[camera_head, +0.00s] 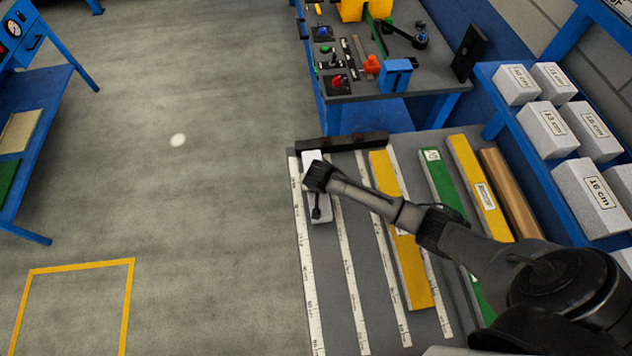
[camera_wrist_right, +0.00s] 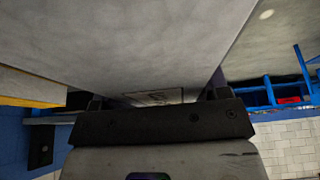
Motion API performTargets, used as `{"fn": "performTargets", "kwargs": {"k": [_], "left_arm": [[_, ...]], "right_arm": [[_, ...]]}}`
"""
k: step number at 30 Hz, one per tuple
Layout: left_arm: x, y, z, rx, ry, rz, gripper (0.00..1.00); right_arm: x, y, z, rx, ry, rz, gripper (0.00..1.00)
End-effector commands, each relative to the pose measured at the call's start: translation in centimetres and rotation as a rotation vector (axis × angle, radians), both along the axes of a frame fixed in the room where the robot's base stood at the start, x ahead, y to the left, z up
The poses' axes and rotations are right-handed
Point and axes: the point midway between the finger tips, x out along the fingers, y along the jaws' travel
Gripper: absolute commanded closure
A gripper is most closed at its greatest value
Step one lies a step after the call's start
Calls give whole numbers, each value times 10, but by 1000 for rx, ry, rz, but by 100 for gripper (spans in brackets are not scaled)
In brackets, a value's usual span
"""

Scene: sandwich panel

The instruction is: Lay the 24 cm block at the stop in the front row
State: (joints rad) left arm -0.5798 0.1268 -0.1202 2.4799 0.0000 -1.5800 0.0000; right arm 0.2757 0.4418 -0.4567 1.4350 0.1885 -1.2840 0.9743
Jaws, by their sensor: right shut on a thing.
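A light grey block (camera_head: 319,215) lies or hangs over the leftmost lane of the grey ruled table (camera_head: 345,342), between two white scales. Its label cannot be read in the head view. My right gripper (camera_head: 317,190) is over the block and shut on it, hiding its middle. In the right wrist view the block's grey face (camera_wrist_right: 150,40) fills the upper middle, close to the jaws. The black stop (camera_head: 345,142) runs across the far end of the lanes. The block's far end is close to the stop; I cannot tell whether they touch. My left gripper is out of view.
Yellow (camera_head: 413,270), green (camera_head: 440,185) and brown (camera_head: 512,195) strips lie in lanes to the right. A blue rack (camera_head: 527,125) with several labelled grey blocks stands at the right. A workbench (camera_head: 350,90) with tools is behind. Floor at the left is open.

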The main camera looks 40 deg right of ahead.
Motion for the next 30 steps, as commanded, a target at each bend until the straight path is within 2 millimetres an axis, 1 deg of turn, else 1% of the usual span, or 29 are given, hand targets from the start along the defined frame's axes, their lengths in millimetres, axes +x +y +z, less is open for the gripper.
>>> {"fn": "performTargets", "kwargs": {"k": [11, 30], "left_arm": [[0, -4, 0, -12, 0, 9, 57], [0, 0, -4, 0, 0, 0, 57]], "right_arm": [[0, 0, 0, 0, 0, 0, 55], [0, 0, -12, 1, 1, 0, 55]]}}
